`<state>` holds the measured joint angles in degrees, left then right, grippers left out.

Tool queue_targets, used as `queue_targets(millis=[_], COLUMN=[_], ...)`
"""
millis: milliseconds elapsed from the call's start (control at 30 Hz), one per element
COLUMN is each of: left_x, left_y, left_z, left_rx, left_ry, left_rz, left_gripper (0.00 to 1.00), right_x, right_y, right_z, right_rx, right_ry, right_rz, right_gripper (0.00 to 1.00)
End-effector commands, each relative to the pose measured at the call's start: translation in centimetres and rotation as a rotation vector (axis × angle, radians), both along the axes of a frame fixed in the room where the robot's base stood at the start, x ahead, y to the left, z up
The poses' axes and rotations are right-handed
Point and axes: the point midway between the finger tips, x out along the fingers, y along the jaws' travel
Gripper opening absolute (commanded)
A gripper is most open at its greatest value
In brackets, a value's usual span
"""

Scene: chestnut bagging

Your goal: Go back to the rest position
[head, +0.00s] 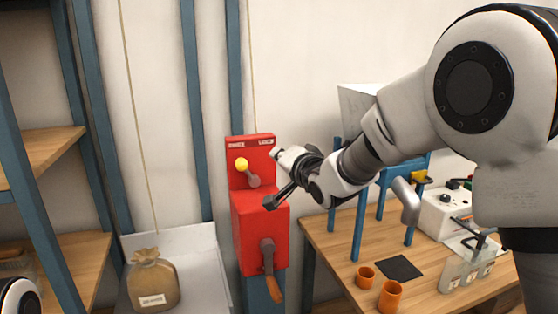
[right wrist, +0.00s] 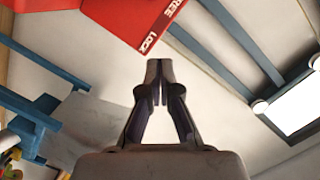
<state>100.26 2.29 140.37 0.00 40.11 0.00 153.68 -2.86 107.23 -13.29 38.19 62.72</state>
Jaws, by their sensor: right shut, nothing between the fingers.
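My right gripper (head: 270,203) is in front of the red machine (head: 262,228) in the head view, with its arm coming in from the right. In the right wrist view my right gripper (right wrist: 159,82) is shut, with its fingertips together and nothing between them. The red machine (right wrist: 110,15) shows at the top of that view with its FREE and LOCK label. The machine has a lever with a yellow knob (head: 241,164) and a lower crank with an orange handle (head: 274,288). My left gripper is not in view; only a piece of arm shows at the lower left.
A tied brown sack (head: 153,281) stands in a white tray (head: 205,262) left of the machine. A wooden table (head: 340,250) at right holds orange cups (head: 390,296), a black mat (head: 399,268) and a white device (head: 440,213). Wooden shelves (head: 45,160) stand at left.

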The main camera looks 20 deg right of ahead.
Motion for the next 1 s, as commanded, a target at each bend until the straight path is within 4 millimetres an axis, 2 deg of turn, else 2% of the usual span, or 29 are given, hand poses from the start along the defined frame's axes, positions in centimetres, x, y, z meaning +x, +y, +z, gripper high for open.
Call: queue_targets(millis=[200,267,300,367,467,500,567,600,667,700,767,800,867,900,967,1000], left_x=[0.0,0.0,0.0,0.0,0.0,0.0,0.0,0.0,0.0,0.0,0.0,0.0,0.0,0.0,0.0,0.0], left_y=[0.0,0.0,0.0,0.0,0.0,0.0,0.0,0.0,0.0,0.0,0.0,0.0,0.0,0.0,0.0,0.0], left_z=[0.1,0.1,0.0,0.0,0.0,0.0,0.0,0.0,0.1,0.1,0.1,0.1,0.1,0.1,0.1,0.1], left_rx=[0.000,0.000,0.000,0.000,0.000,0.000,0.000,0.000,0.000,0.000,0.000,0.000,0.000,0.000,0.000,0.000], left_ry=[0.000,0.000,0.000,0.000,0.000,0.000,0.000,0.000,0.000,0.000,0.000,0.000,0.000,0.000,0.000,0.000], left_rz=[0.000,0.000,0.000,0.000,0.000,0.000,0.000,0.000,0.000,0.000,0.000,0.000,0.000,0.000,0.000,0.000], left_gripper=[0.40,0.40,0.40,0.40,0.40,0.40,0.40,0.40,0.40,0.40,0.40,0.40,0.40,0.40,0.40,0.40], right_x=[0.0,0.0,0.0,-0.2,-1.4,-2.3,-4.2,-5.7,-8.3,-10.3,-13.7,-16.2,-20.4,-23.3,-28.0,-31.2], right_y=[0.0,-0.1,-0.1,-0.4,-1.0,-1.3,-1.8,-2.1,-2.5,-2.7,-3.1,-3.4,-3.7,-4.0,-4.3,-4.5], right_z=[0.0,-0.8,-2.0,-4.8,-12.3,-15.8,-21.1,-24.4,-29.3,-32.4,-36.8,-39.4,-43.1,-45.3,-48.2,-49.8], right_rx=[-0.001,-0.007,-0.017,-0.042,-0.114,-0.149,-0.207,-0.246,-0.304,-0.341,-0.397,-0.433,-0.486,-0.520,-0.569,-0.598], right_ry=[0.001,0.013,0.032,0.077,0.197,0.257,0.348,0.410,0.503,0.568,0.663,0.728,0.826,0.891,0.989,1.052], right_rz=[0.000,-0.001,-0.001,-0.004,-0.001,0.004,0.017,0.029,0.054,0.073,0.110,0.136,0.186,0.223,0.286,0.331], right_gripper=[0.00,0.00,0.00,0.00,0.00,0.00,0.00,0.00,0.00,0.00,0.00,0.00,0.00,0.00,0.00,0.00])
